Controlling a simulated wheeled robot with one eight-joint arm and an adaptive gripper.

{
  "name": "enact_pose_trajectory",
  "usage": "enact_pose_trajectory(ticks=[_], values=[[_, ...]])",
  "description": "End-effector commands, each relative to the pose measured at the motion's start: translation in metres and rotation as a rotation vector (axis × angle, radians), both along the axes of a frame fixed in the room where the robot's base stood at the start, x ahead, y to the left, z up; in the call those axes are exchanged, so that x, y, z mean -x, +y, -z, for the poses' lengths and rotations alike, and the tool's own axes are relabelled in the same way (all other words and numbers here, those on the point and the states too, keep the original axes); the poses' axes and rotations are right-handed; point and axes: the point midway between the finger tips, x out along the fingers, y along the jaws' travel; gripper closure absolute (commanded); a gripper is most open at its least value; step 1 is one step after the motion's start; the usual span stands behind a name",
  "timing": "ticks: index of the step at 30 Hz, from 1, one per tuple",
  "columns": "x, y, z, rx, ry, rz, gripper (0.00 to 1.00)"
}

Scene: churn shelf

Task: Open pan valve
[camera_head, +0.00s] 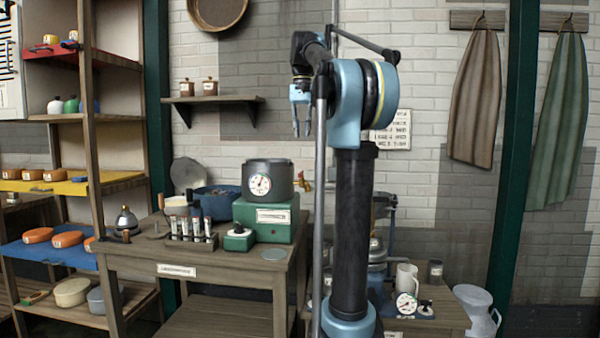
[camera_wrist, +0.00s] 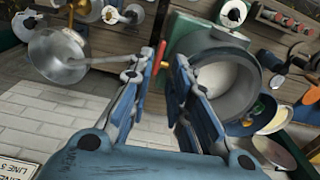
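The dark grey pan (camera_head: 268,178) with a round white gauge stands on a green base (camera_head: 266,219) on the wooden table. A small brass valve (camera_head: 305,184) sticks out from its right side. In the wrist view the pan (camera_wrist: 247,92) shows its pale inside, and the valve's red handle (camera_wrist: 161,51) shows between the fingers in the picture. My gripper (camera_head: 301,132) is open and empty, high above and right of the pan. In the wrist view my gripper (camera_wrist: 159,70) has its fingers spread, apart from the valve. My arm hides the area right of the valve.
A rack of small bottles (camera_head: 190,234) and a blue pot (camera_head: 217,201) stand left of the pan. A wall shelf (camera_head: 213,99) with two jars is at upper left. A metal bowl with a long handle (camera_wrist: 57,55) shows in the wrist view.

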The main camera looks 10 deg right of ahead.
Motion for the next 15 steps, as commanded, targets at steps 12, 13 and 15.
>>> enact_pose_trajectory(ticks=[12, 13, 15], values=[[-0.028, 0.001, -0.029, -0.001, 0.022, 0.036, 0.82], [-0.028, 0.001, -0.027, -0.001, 0.022, 0.036, 0.82], [-0.028, 0.001, -0.020, -0.001, 0.022, 0.036, 0.82]])
